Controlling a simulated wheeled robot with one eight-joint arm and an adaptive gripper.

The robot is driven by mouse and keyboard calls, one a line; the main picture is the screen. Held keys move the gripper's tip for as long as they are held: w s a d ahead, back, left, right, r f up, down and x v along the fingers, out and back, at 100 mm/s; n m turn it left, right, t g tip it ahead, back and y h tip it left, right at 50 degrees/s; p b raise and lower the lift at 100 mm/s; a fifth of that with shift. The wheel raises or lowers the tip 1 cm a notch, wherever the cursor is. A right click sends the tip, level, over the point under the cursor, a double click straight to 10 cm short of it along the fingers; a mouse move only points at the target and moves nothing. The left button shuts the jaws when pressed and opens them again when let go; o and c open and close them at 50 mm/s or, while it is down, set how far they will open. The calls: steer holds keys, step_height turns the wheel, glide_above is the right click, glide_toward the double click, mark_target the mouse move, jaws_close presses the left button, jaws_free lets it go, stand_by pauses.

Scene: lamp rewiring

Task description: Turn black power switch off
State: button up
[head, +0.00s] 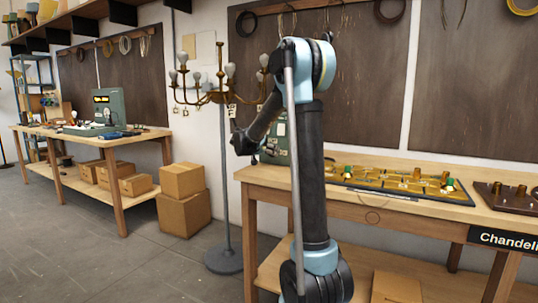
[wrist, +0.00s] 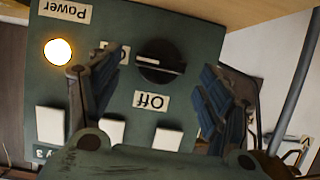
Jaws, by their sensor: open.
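The black power switch (wrist: 162,62) is a round rotary knob on a green panel (wrist: 200,30), which appears upside down in the wrist view. Its pale mark lies roughly sideways in the picture, not toward the "Off" label (wrist: 151,101). Another label (wrist: 108,58) beside the knob is partly hidden by a finger. The "Power" lamp (wrist: 58,52) glows. My gripper (wrist: 160,82) is open, its fingers on either side of the knob and apart from it. In the head view, the green box (head: 277,145) is mostly hidden behind my arm.
Several white rectangular pieces (wrist: 50,125) sit on the panel near the fingers. A grey pole (wrist: 295,85) rises beside it. In the head view, a brass chandelier (head: 218,95) on a stand is close to my arm. A wiring board (head: 395,182) lies on the bench (head: 350,205).

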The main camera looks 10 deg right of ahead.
steer(key=shift+x, duration=1)
steer(key=c, duration=1)
steer(key=shift+d, duration=0.1)
steer(key=shift+c, duration=0.2)
